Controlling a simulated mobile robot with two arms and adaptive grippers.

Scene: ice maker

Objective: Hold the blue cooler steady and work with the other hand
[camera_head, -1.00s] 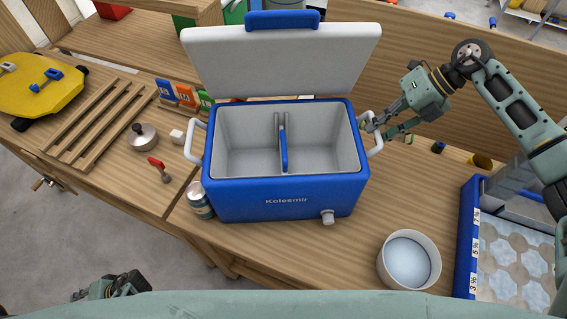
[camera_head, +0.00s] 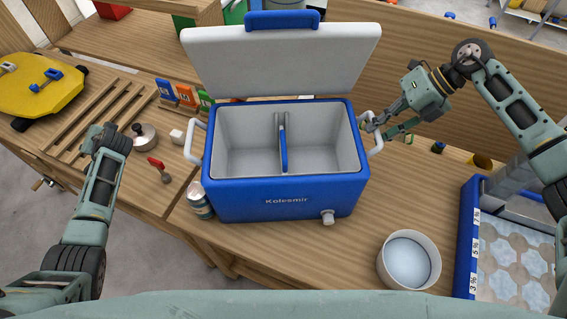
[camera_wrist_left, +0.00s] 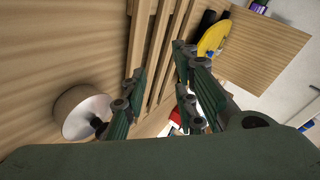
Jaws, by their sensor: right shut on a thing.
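The blue cooler (camera_head: 285,197) stands on the wooden bench with its pale lid (camera_head: 285,62) raised. Its grey inside is split by an upright divider (camera_head: 282,145) with a blue edge. My right gripper (camera_head: 372,127) is shut on the cooler's white right handle (camera_head: 376,147); its fingers partly cover the handle. The white left handle (camera_head: 193,141) is free. My left gripper (camera_head: 104,132) is over the left part of the bench, beside a small round metal pot (camera_head: 146,137) and well apart from the cooler. The left wrist view shows its fingers (camera_wrist_left: 160,85) apart and empty.
A can (camera_head: 200,201) stands against the cooler's left front. A red-handled tool (camera_head: 160,169) and a white cube (camera_head: 178,137) lie left of it. A white bowl (camera_head: 408,262) and a blue-edged tray (camera_head: 465,240) are at right. Wooden slats (camera_head: 95,122) lie at left.

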